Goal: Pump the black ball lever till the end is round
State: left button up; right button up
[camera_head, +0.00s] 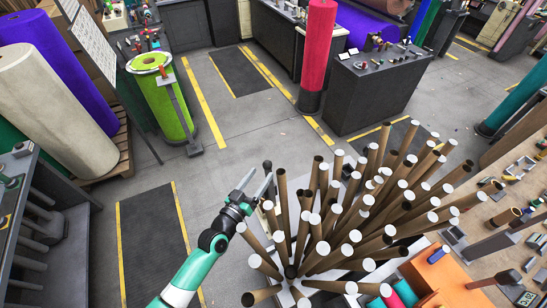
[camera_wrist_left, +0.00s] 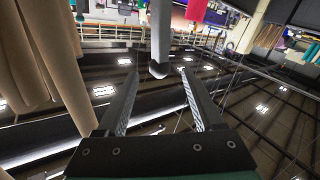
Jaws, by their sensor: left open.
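My left gripper (camera_head: 258,180) reaches in from the bottom of the head view, over the left edge of the tube cluster. In the left wrist view its two fingers (camera_wrist_left: 160,97) are apart with nothing between the pads. A pale grey rod (camera_wrist_left: 160,28) ending in a dark ball (camera_wrist_left: 158,70) shows beyond the fingers, in line with the gap; I cannot tell how far off. In the head view a small black knob (camera_head: 267,164) shows at the fingertips; I cannot tell whether it is the lever's ball or a fingertip. I cannot tell which end the task means. My right gripper is out of view.
Cardboard tubes (camera_head: 345,215), many with white ends, fan upward right of my left gripper. Some show close in the left wrist view (camera_wrist_left: 50,55). A green roll (camera_head: 166,103) and a red roll (camera_head: 318,45) stand farther back. Open grey floor (camera_head: 225,150) lies between.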

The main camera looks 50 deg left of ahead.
pick_arm(q)
jog(key=b+x, duration=0.2)
jog(key=x, duration=0.6)
jog(key=shift+w, duration=0.3)
jog(key=shift+c, duration=0.3)
grip_shut()
